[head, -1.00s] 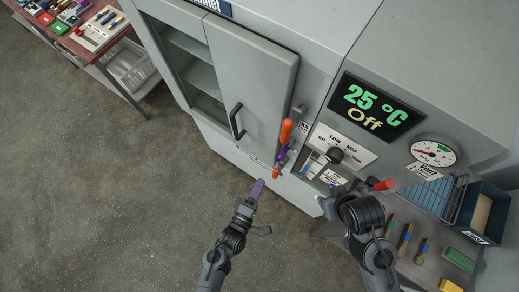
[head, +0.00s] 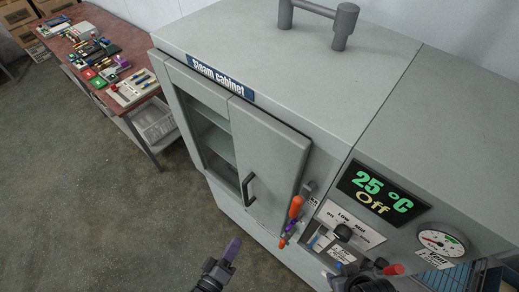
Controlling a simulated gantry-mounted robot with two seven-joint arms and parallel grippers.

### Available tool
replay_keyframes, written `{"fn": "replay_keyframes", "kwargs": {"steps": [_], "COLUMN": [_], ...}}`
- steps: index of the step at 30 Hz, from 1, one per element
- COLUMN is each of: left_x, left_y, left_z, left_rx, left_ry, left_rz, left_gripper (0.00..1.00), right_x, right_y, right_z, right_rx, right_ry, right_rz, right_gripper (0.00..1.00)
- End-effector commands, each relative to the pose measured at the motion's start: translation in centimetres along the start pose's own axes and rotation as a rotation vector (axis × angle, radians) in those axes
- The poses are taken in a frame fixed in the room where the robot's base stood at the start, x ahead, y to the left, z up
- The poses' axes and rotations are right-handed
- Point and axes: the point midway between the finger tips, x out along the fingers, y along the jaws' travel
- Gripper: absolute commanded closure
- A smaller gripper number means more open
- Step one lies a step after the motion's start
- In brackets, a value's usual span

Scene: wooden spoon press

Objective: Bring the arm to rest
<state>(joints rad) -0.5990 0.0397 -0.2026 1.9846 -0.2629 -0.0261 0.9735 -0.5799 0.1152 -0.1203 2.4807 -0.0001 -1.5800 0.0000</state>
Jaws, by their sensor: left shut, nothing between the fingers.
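My left gripper (head: 226,254) shows at the bottom middle of the head view. Its purple fingers are shut and empty, held apart from the steam cabinet (head: 350,100) over the floor. The display (head: 382,192) reads 25 °C and Off.
A black knob (head: 343,232) sits on the control plate, with a red-tipped lever (head: 393,269) and a pressure gauge (head: 442,242) to its right. A red-brown table (head: 75,38) with many small items stands at the far left. The floor (head: 90,200) at the left is clear.

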Motion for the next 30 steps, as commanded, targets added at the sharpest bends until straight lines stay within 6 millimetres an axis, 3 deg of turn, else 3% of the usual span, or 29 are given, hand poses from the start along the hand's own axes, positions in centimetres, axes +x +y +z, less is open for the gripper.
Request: {"fn": "replay_keyframes", "kwargs": {"steps": [1,6,11,15,21,25,30], "left_x": [-0.2,-2.5,-6.3,-10.0,-13.8,-15.0,-15.1], "left_y": [0.7,0.6,0.1,-0.6,-1.7,-2.2,-2.2], "left_z": [-2.2,-7.6,-10.3,-10.7,-9.3,-8.7,-8.6], "left_rx": [0.085,0.362,0.553,0.655,0.734,0.773,0.8], "left_ry": [-0.008,-0.096,-0.257,-0.436,-0.686,-0.787,-0.806], "left_rz": [-0.062,-0.331,-0.564,-0.708,-0.808,-0.823,-0.813], "left_gripper": [1.0,1.0,1.0,1.0,1.0,1.0,1.0], "right_x": [-0.7,-1.5,-1.7,-1.6,-1.6,-1.6,-1.6], "right_y": [0.0,0.0,0.1,0.1,0.3,0.3,0.3], "right_z": [-0.2,-0.5,-0.6,-0.5,-0.5,-0.5,-0.5], "right_rx": [0.001,0.001,-0.001,-0.004,-0.008,-0.008,-0.008], "right_ry": [0.0,0.0,0.0,-0.001,-0.002,-0.002,-0.002], "right_rz": [0.0,-0.001,0.0,0.003,0.007,0.007,0.007], "right_gripper": [0.57,0.57,0.57,0.57,0.57,0.57,0.57]}}
